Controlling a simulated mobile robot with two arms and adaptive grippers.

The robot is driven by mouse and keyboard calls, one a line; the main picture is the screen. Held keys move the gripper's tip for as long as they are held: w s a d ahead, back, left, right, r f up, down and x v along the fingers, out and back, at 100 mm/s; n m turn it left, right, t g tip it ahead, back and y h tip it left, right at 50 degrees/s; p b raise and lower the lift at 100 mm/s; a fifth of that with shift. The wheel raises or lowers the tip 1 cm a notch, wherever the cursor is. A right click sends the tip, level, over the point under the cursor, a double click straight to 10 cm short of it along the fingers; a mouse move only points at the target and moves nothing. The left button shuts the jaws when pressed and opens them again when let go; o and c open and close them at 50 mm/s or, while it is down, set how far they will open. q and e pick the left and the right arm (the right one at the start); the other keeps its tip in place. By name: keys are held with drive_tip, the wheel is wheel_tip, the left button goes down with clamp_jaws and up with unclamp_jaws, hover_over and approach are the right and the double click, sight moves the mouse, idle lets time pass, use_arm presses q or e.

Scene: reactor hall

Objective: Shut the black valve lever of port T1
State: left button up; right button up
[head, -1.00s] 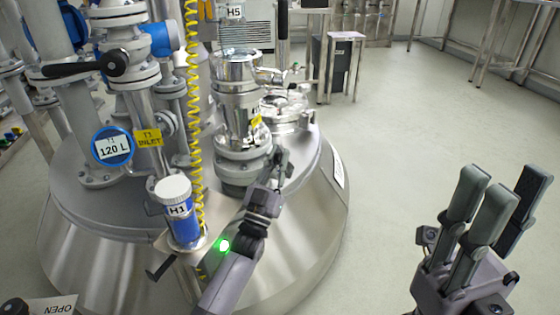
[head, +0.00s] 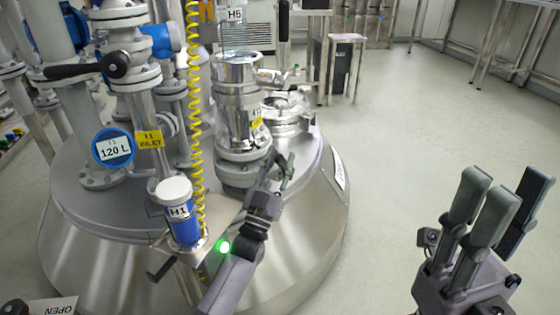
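The black valve lever (head: 78,70) sits on a flanged white pipe at the upper left, pointing left and roughly level. The yellow T1 INLET tag (head: 150,140) hangs below it on the same pipe. My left gripper (head: 281,170) is beside the steel fitting on the vessel, well to the right of and below the lever; its fingers look parted and nothing shows between them. My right gripper (head: 490,205) stands at the lower right with its fingers up, spread and empty, over the floor.
A blue bottle H1 (head: 180,215) sits in a holder on the vessel (head: 310,240). A yellow coiled hose (head: 194,100) hangs between the lever and my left gripper.

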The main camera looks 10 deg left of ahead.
use_arm(q)
drive_tip(key=v, duration=1.1)
drive_tip(key=shift+s+f, duration=0.25)
drive_tip(key=shift+s, duration=0.1)
drive_tip(key=shift+a, duration=0.1)
drive_tip(key=shift+c, duration=0.4)
